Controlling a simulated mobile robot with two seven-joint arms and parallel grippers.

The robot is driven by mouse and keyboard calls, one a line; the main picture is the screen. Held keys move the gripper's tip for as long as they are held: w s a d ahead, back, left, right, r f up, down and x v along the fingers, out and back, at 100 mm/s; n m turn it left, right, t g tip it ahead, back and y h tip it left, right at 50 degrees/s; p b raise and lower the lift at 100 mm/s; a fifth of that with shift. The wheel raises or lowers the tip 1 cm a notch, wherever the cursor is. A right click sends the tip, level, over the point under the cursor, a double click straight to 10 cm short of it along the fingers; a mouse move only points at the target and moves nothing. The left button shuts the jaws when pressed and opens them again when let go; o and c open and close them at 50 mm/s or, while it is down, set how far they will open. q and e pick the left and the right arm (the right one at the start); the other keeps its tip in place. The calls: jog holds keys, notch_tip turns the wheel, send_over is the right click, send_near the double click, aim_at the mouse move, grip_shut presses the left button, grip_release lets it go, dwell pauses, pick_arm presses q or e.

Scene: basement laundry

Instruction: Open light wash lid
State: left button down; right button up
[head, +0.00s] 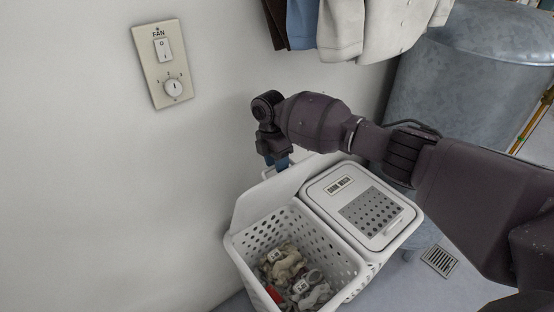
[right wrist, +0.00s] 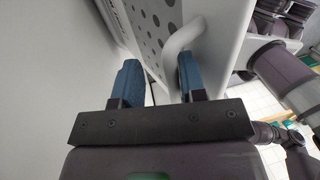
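A white two-part laundry hamper stands by the wall. The light wash lid (head: 266,197) is raised, standing up behind the open left compartment (head: 345,268) and leaning toward the wall. In the right wrist view its perforated face (right wrist: 158,22) and curved white handle (right wrist: 186,38) show. My right gripper (head: 277,163) is at the lid's top edge by the handle. Its blue fingers (right wrist: 158,78) are apart, with the lid's edge and handle close to them; I cannot tell whether they touch. My left gripper is not in view.
The right compartment's lid (head: 391,192), whose label seems to read dark wash, is shut. Clothes (head: 292,272) lie in the open compartment. A grey metal tank (head: 460,75) stands behind at right. Garments (head: 375,28) hang above. A fan switch plate (head: 163,64) is on the wall.

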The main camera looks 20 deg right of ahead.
jog(key=v, duration=0.8)
jog(key=shift+s+r, duration=0.2)
jog(key=shift+s, duration=0.05)
jog(key=shift+d, duration=0.1)
jog(key=shift+s+f, duration=0.1)
